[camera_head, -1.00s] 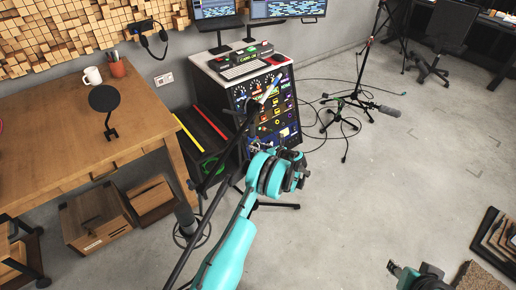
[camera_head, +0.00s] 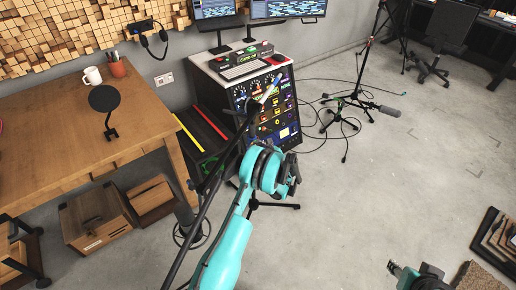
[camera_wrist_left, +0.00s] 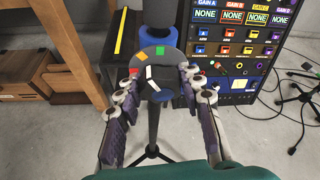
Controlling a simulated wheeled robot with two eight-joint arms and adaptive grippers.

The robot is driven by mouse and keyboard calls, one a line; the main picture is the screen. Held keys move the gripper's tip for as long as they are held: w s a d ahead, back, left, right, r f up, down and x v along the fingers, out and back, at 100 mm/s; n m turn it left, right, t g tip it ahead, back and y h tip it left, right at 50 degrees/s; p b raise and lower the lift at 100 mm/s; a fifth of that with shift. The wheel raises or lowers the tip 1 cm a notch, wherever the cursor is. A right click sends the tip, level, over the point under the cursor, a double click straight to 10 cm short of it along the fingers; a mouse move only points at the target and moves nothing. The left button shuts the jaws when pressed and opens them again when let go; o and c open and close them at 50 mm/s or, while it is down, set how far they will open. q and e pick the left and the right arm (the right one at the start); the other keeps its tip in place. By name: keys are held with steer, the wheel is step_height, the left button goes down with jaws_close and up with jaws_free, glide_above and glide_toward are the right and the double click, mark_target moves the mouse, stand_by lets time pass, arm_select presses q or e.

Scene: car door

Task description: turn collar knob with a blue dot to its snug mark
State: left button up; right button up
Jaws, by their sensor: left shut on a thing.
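A dark collar knob (camera_wrist_left: 153,85) with a white pointer and a blue dot (camera_wrist_left: 164,96) sits at the disc's near side. The pointer leans up and left, below the green patch. My left gripper (camera_wrist_left: 158,88) has its jointed fingers on both sides of the knob, shut on it; the exact contact is hard to see. In the head view my left gripper (camera_head: 287,174) is by the stand, its fingertips mostly hidden. My right gripper (camera_head: 405,272) shows only partly at the bottom edge.
A control rack (camera_head: 272,100) with lit panels stands just behind the stand. A wooden desk (camera_head: 70,140) is at the left. A thin dark boom (camera_head: 205,215) runs close beside my left arm. Cables and a microphone stand (camera_head: 352,98) are at the right; the floor between is open.

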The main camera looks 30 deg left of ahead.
arm_select(q)
steer(key=shift+n+t, duration=0.4)
steer(key=shift+n, duration=0.2)
steer(key=o, duration=1.2)
steer(key=v, duration=1.2)
